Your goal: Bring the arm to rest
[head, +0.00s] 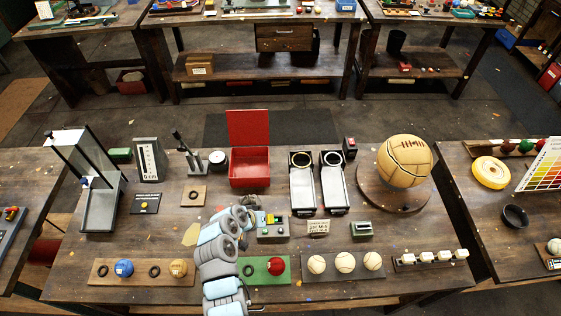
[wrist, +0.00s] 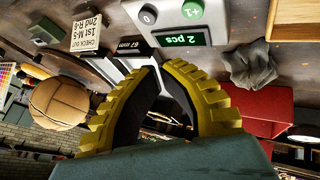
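My arm (head: 220,255) is blue and white and reaches up from the front of the middle table in the head view. My gripper (head: 254,207) is at its far end, small and partly hidden, just left of a grey-green counter box (head: 272,228). In the wrist view its yellow, black-padded fingers (wrist: 160,68) lean toward each other with a narrow gap between the tips. I see nothing held between them. The counter box, reading "2 pcs", also shows in the wrist view (wrist: 181,39), apart from the fingers.
An open red box (head: 249,180) and two metal chutes (head: 334,188) stand beyond my gripper. A large leather ball (head: 405,158) is at right. Boards with several balls (head: 344,263) line the front. A grey crumpled lump (wrist: 253,68) lies near the fingers in the wrist view.

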